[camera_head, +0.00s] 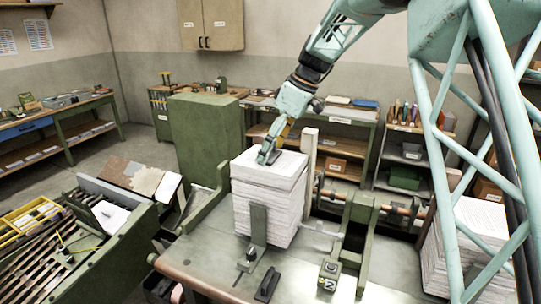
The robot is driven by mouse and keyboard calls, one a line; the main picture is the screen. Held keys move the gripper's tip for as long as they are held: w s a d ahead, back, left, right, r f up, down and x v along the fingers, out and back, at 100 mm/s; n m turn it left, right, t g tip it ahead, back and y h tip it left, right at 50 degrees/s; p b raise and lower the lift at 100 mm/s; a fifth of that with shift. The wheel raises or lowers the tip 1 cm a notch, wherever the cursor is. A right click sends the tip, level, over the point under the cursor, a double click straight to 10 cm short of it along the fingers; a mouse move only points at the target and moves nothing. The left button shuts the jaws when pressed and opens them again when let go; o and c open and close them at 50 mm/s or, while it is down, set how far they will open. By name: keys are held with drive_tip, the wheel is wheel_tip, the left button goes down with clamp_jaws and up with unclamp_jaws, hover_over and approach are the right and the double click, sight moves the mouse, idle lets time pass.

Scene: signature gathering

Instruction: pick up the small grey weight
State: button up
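A tall stack of white paper (265,205) stands upright on the green machine table. My gripper (269,152), with orange-yellow parts, is down at the top of this stack. A small dark grey piece (262,158) shows at the fingertips on the stack's top. It may be the small grey weight or part of the fingers; I cannot tell. The gripper covers much of this spot, so whether the fingers are open or closed on something is hidden.
Green upright brackets stand at the front (257,225) and left (221,178) of the stack. A small dark block (267,285) lies at the table's front. Another paper stack (465,245) stands at right, partly behind a pale green frame. A green cabinet (207,138) stands behind.

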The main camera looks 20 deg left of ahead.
drive_tip(key=shift+c, duration=0.7)
drive_tip(key=c, duration=1.1)
drive_tip(key=shift+r, duration=0.15)
drive_tip(key=shift+r, duration=1.6)
drive_tip(key=shift+s+d, duration=0.1)
drive_tip(key=shift+s, duration=0.05)
drive_tip(key=s+d+r+b, duration=0.1)
drive_tip(key=s+d+b, duration=0.1)
drive_tip(key=s+d, duration=0.8)
drive_tip(key=shift+s+r, duration=0.25)
drive_tip(key=shift+s, duration=0.7)
drive_tip(key=shift+d, duration=0.1)
